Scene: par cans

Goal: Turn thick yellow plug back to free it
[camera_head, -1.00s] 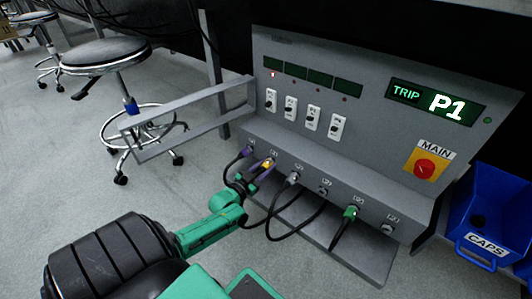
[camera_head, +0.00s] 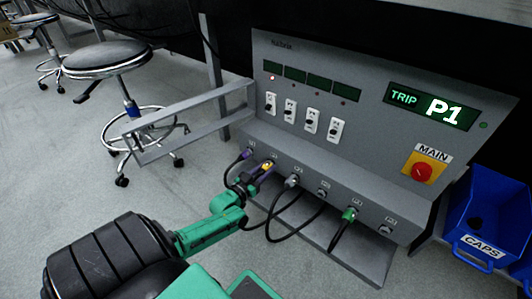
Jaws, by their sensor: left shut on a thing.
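The yellow plug (camera_head: 267,166) sits at the second socket from the left on the lower ledge of the grey panel. My left gripper (camera_head: 260,173) is shut on it, its dark fingers around the plug and hiding much of it. My green left wrist (camera_head: 222,212) reaches in from the lower left. I cannot tell from the picture how far the plug is turned. My right gripper is not in view.
A purple plug (camera_head: 246,153) is close left of my gripper; a grey plug (camera_head: 291,181) is close right. A green plug (camera_head: 349,214) is farther right. Black cables hang below. The display (camera_head: 435,105) reads TRIP P1. A blue CAPS bin (camera_head: 484,248) stands right.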

